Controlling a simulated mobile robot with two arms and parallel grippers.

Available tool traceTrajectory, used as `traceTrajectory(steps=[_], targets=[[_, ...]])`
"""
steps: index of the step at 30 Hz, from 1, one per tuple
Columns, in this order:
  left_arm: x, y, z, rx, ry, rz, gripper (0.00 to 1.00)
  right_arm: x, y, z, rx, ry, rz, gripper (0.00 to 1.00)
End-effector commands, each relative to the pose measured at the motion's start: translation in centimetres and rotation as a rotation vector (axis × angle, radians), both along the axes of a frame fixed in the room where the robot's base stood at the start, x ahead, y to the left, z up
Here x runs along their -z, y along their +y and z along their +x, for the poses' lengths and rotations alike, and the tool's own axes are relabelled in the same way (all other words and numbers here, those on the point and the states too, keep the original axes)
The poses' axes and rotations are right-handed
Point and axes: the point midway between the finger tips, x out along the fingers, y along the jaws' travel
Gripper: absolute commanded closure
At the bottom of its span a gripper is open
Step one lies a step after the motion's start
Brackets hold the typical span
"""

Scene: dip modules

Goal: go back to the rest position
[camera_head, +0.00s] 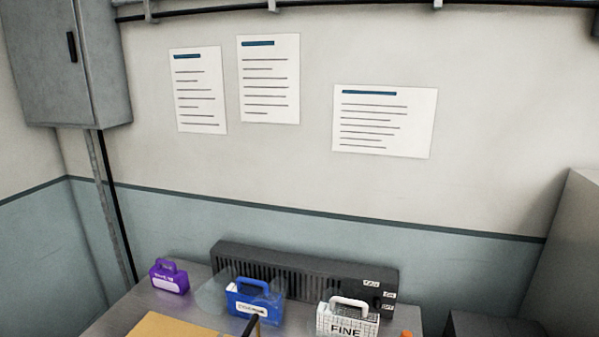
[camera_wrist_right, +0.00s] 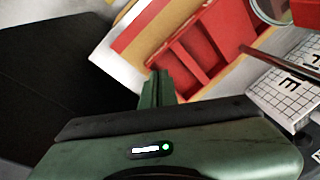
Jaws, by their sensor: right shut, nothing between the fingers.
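My right gripper (camera_wrist_right: 158,88) shows in the right wrist view as a green body with its fingers shut and empty. A red compartmented tray (camera_wrist_right: 195,50) lies beyond the fingers, apart from them as far as I can tell. A white grid-patterned module (camera_wrist_right: 290,90) is at the right of that view. In the head view the same kind of module, lettered FINE (camera_head: 347,318), stands upright on the table. A blue module (camera_head: 254,299) and a purple module (camera_head: 169,276) stand to its left. Neither gripper shows in the head view.
A dark ribbed unit (camera_head: 300,272) with labelled knobs stands behind the modules. A tan mat (camera_head: 165,327) lies at the front left of the table (camera_head: 118,318). A thin dark rod (camera_head: 250,326) rises before the blue module. A grey cabinet (camera_head: 70,60) hangs on the wall.

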Motion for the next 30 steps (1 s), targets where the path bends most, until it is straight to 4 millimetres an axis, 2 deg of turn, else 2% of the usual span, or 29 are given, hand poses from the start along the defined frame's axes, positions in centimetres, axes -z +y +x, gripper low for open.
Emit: traceTrajectory(steps=[1, 6, 9, 12, 21, 29, 30], targets=[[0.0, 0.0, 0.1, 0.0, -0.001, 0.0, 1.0, 0.5, 0.5, -2.8, -0.088, -0.003, -0.04, 1.0], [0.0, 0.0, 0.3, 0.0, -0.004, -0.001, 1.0, -0.1, 2.6, -11.3, -0.404, -0.024, -0.16, 1.0], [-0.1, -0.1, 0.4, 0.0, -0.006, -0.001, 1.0, -1.4, 3.7, -15.4, -0.553, -0.038, -0.207, 1.0], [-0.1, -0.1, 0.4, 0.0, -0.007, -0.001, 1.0, -2.7, 4.6, -18.4, -0.662, -0.05, -0.238, 1.0], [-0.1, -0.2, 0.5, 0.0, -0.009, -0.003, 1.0, -6.2, 6.3, -24.6, -0.875, -0.077, -0.289, 1.0], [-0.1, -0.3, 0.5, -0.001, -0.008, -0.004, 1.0, -9.0, 7.2, -28.2, -0.994, -0.095, -0.314, 1.0], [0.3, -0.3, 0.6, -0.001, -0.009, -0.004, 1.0, -7.9, 7.2, -27.9, -0.997, -0.09, -0.314, 1.0]])
